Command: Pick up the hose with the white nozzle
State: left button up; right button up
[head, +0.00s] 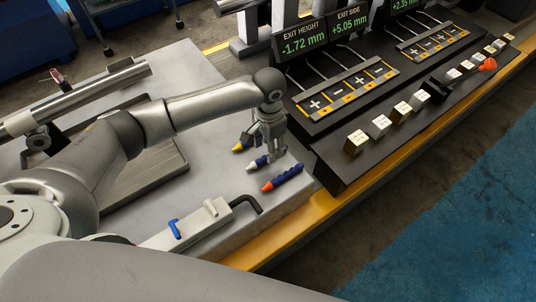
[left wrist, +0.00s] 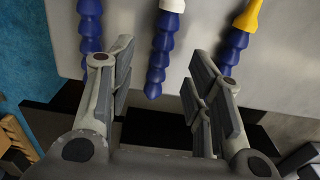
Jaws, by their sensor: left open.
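Three blue segmented hoses lie on the grey surface. The hose with the white nozzle (head: 257,162) is the middle one. The hose with the orange-red nozzle (head: 282,178) is nearer the front, and the hose with the yellow nozzle (head: 240,147) is at the back, partly hidden by my gripper. My left gripper (head: 272,153) points down over the white-nozzle hose. In the left wrist view my left gripper (left wrist: 155,72) is open, and the white-nozzle hose (left wrist: 160,50) shows between its fingers, not gripped. The yellow-nozzle hose (left wrist: 235,45) passes behind the right finger. My right gripper is out of view.
A black control panel (head: 335,165) with buttons, displays and white blocks stands right of the hoses. A white bar with a blue clip (head: 174,229) and a black bent rod (head: 246,201) lie in front. A metal tube (head: 90,92) lies at the left.

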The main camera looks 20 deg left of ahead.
pick_arm(q)
notch_tip(320, 180, down, 4)
jog(key=shift+s+a+r+p, duration=0.1)
jog(key=shift+a+r+p, duration=0.1)
jog(key=shift+p, duration=0.25)
jog(key=shift+f, duration=0.3)
jog(key=shift+d, duration=0.1)
jog(key=shift+c, duration=1.6)
grip_shut()
jog(key=shift+r, duration=0.15)
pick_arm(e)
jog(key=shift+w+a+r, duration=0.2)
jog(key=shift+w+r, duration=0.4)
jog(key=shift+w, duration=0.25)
